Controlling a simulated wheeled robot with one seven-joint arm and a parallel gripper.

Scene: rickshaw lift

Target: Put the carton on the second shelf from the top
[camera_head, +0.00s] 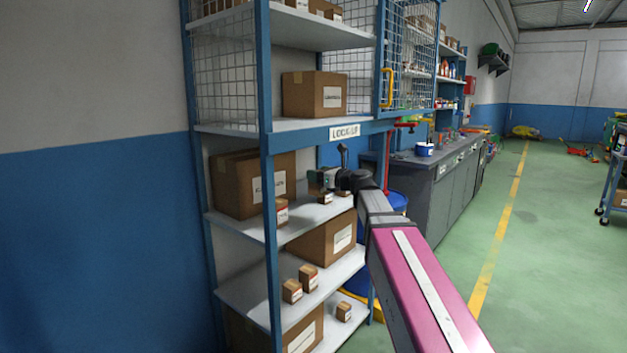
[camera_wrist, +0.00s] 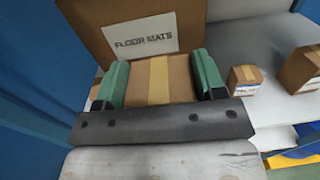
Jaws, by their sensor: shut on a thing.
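My gripper (camera_wrist: 160,72) has its two green fingers on either side of a brown carton (camera_wrist: 158,82) with a pale tape strip along its middle. The fingers are shut on the carton. In the head view my gripper (camera_head: 322,182) is at the right side of the blue-framed rack, under the LOCK-UP shelf (camera_head: 300,133) and just above the shelf below it (camera_head: 245,226). I cannot clearly make out the held carton there. A large box labelled FLOOR MATS (camera_wrist: 135,30) stands behind the held carton in the wrist view.
A large box (camera_head: 302,95) sits on the LOCK-UP shelf, with free board beside it. The upper shelf (camera_head: 315,32) also holds boxes. Small boxes (camera_wrist: 243,80) stand to the right of my gripper. A blue post (camera_head: 268,180) and an open mesh door (camera_head: 408,60) border the rack.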

